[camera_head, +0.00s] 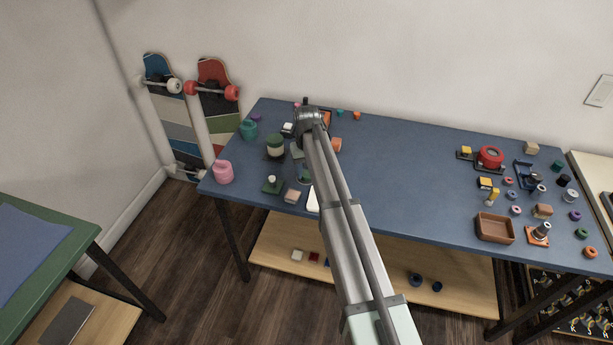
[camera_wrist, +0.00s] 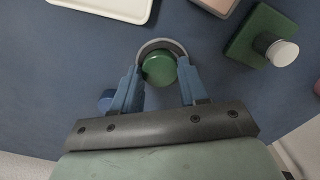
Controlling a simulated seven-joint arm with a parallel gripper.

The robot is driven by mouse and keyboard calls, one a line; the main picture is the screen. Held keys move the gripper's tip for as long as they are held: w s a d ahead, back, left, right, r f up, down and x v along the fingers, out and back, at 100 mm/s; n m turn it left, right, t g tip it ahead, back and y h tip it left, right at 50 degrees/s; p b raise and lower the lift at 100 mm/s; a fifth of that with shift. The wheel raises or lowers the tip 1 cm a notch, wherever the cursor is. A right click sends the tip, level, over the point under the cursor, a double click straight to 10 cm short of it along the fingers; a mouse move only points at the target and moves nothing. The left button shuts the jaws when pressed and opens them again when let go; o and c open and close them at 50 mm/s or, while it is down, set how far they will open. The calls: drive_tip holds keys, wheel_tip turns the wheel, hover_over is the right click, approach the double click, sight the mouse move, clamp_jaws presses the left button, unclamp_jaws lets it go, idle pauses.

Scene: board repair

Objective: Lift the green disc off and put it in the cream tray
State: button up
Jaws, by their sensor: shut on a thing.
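The green disc (camera_wrist: 158,68) sits between the two blue fingers of my gripper (camera_wrist: 160,72) in the wrist view, and the gripper is shut on it. A grey curved rim (camera_wrist: 160,44) arcs around the disc's far side; I cannot tell what it belongs to. The cream tray (camera_wrist: 110,8) is at the top left of the wrist view, apart from the disc. It also shows as a pale sliver beside my arm in the head view (camera_head: 312,201). My arm hides most of the gripper in the head view.
A green block with a pale peg (camera_wrist: 243,42) stands to the right in the wrist view, near a pinkish block (camera_wrist: 214,4). A blue round piece (camera_wrist: 106,99) is by the left finger.

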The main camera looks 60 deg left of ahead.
sight(307, 173)
drive_tip(key=shift+r, duration=0.2)
drive_tip(key=shift+r, duration=2.8)
drive_tip(key=d+r, duration=0.4)
drive_tip(key=d, duration=0.8)
drive_tip(key=shift+s+a+f, duration=0.15)
drive_tip(key=shift+f, duration=2.3)
drive_tip(key=shift+s+a+f, duration=0.1)
drive_tip(key=shift+a+f, duration=0.05)
drive_tip(key=shift+f, duration=2.25)
drive_tip(key=shift+f, duration=0.1)
